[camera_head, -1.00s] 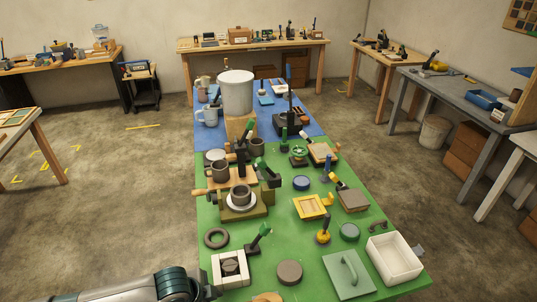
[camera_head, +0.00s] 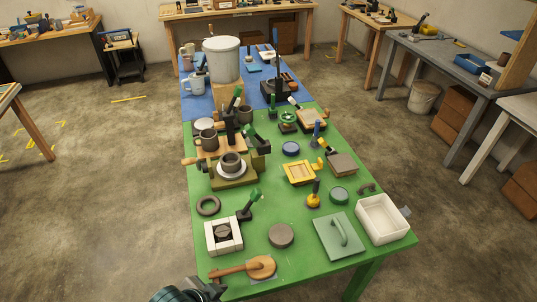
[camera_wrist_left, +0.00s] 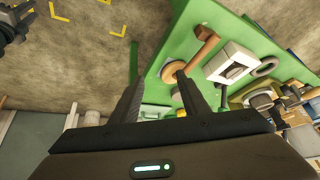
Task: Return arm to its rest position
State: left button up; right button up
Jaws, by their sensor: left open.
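My left arm (camera_head: 176,294) comes in at the bottom edge of the head view, and only its end shows. My left gripper (camera_head: 207,289) is there at the near left corner of the green table (camera_head: 310,262), partly cut off by the frame. In the left wrist view, its two dark fingers (camera_wrist_left: 160,80) stand apart with nothing between them. The floor and the table's near edge show beyond the fingertips. A wooden paddle (camera_head: 258,267) lies on the table close to the gripper, apart from it.
Near the gripper are a white square frame (camera_head: 223,235), a grey disc (camera_head: 281,235) and a dark ring (camera_head: 208,205). A green lid (camera_head: 338,236) and white bin (camera_head: 382,219) stand at the near right. Open floor (camera_head: 90,220) lies left of the table.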

pick_arm(q)
jog(key=s+a+f+n+g+y, duration=0.1)
jog(key=s+a+n+y, duration=0.4)
jog(key=s+a, duration=0.7)
notch_tip(320, 180, down, 37)
jog(key=s+n+g+h+b, duration=0.1)
jog(key=s+g+b, duration=0.1)
jog(key=b, duration=0.6)
jog(key=s+a+f+b, duration=0.1)
jog(key=s+f+b, duration=0.3)
jog(key=s+f, duration=0.4)
jog(key=s+a+f+b, duration=0.2)
jog(key=s+f, duration=0.7)
jog(key=f, duration=0.7)
jog(key=shift+s+a+f+g+b, duration=0.15)
jog(key=shift+s+f+g+b, duration=0.2)
jog(key=shift+b, duration=0.5)
